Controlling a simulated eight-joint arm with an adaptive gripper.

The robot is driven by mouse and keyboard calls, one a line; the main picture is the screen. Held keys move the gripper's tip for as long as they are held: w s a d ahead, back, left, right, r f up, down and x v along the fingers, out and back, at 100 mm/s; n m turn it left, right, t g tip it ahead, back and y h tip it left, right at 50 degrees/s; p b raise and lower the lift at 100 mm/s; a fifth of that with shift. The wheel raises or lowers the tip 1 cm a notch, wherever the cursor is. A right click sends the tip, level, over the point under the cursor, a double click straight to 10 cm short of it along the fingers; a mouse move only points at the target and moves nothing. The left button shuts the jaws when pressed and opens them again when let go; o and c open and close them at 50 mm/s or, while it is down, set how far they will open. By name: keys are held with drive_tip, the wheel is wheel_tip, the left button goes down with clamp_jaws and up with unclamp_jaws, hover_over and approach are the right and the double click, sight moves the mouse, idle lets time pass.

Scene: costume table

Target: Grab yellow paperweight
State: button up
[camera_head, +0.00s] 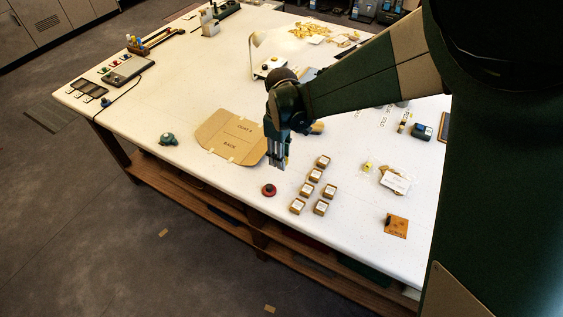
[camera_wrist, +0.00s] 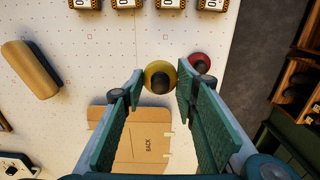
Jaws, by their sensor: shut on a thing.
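The yellow paperweight (camera_wrist: 153,68), round with a black knob, sits between the fingertips of my gripper (camera_wrist: 160,86) in the wrist view. My gripper is shut on it, with a green-lined finger on either side. In the head view my gripper (camera_head: 279,163) points down at the table near the cardboard pattern, and the yellow paperweight is not visible there, apparently hidden by the fingers. I cannot tell whether it is clear of the tabletop.
A red paperweight (camera_head: 269,190) is close beside; it also shows in the wrist view (camera_wrist: 203,60). Several small boxes (camera_head: 315,175) stand to the right. The cardboard pattern (camera_head: 222,141) lies to the left, and a teal paperweight (camera_head: 168,139) is farther left. The front table edge is near.

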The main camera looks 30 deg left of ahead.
drive_tip(key=shift+r, duration=0.6)
